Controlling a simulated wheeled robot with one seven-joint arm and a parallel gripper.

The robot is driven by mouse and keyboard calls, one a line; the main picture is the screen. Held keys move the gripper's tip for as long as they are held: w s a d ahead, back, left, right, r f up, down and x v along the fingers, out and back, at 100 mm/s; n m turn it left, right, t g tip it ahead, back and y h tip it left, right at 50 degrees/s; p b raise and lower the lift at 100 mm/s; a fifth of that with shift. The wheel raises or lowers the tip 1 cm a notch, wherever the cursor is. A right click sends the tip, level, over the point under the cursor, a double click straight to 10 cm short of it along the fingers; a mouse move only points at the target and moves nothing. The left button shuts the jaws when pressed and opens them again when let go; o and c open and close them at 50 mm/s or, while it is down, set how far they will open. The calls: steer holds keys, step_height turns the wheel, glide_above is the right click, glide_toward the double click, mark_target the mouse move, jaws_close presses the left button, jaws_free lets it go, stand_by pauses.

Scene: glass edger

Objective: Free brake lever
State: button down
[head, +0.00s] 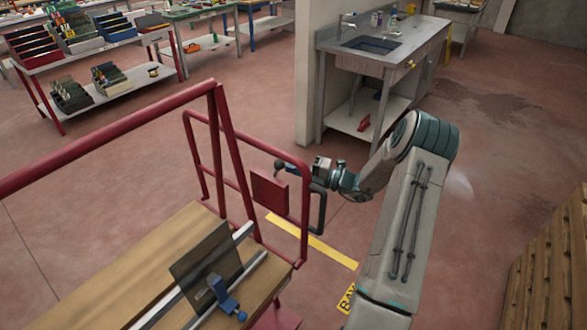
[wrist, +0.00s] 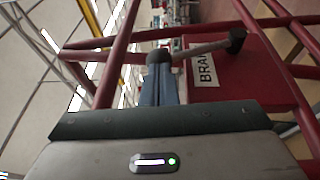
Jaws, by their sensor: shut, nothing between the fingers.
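The brake lever (wrist: 205,50) is a grey rod with a dark round knob (wrist: 236,40). In the wrist view it runs across the front of a red box (wrist: 265,80) with a partly hidden label reading "BRA". The red box (head: 270,192) hangs on the red tube frame of a cart in the head view, with the dark knob (head: 280,165) at its top. My gripper (wrist: 160,58) is shut and empty. Its dark fingertips overlap the rod's left end in the wrist view; I cannot tell whether they touch. The lever's pivot is hidden.
Red frame tubes (head: 219,150) stand around the box. A black loop handle (head: 318,207) is just below my gripper. The cart's wooden deck (head: 110,255) carries a dark glass pane (head: 205,265) and a blue clamp (head: 227,300). Floor to the right is open before a wooden rack (head: 550,270).

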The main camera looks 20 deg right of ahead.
steer(key=b+v, duration=0.1)
steer(key=v, duration=1.2)
steer(key=shift+s+d, duration=0.2)
steer(key=shift+s, duration=0.1)
steer(key=shift+f, duration=0.15)
